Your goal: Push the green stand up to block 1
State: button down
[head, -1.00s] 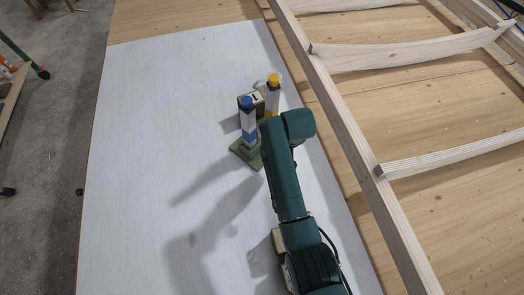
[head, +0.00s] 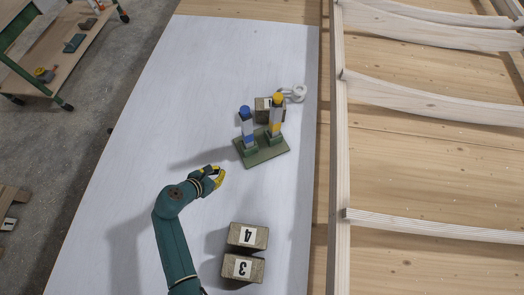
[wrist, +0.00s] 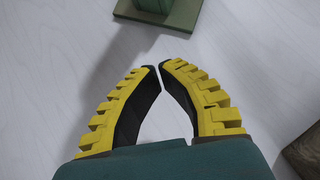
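The green stand (head: 268,154) stands on the white board, with a blue-topped post (head: 247,125) and a yellow-topped post (head: 276,115) upright on it. A wooden block (head: 262,103) with a white label stands just behind the posts; they partly hide it and its number. I cannot tell whether stand and block touch. My gripper (head: 219,176) is left of and in front of the stand, apart from it. In the wrist view its yellow fingers (wrist: 158,68) are empty, their tips almost together. The stand's base (wrist: 184,18) shows at the top edge there.
Blocks labelled 4 (head: 247,236) and 3 (head: 242,268) stand in front of the stand, right of my arm. A white looped thing (head: 297,93) lies beside the rear block. A wooden frame rail (head: 340,140) runs along the right. The board's left and rear are clear.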

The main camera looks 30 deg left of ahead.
aim_at(241, 154)
jog(key=shift+w+a+f+b, duration=0.1)
jog(key=shift+w+f+b, duration=0.1)
jog(key=shift+f+b, duration=0.35)
jog(key=b+x, duration=0.9)
jog(key=b, duration=0.2)
jog(key=shift+f, duration=0.2)
jog(key=w+b, duration=0.3)
jog(key=shift+w+r, duration=0.2)
jog(key=shift+w, duration=0.15)
jog(key=shift+w+r, duration=0.2)
jog(key=shift+w, duration=0.05)
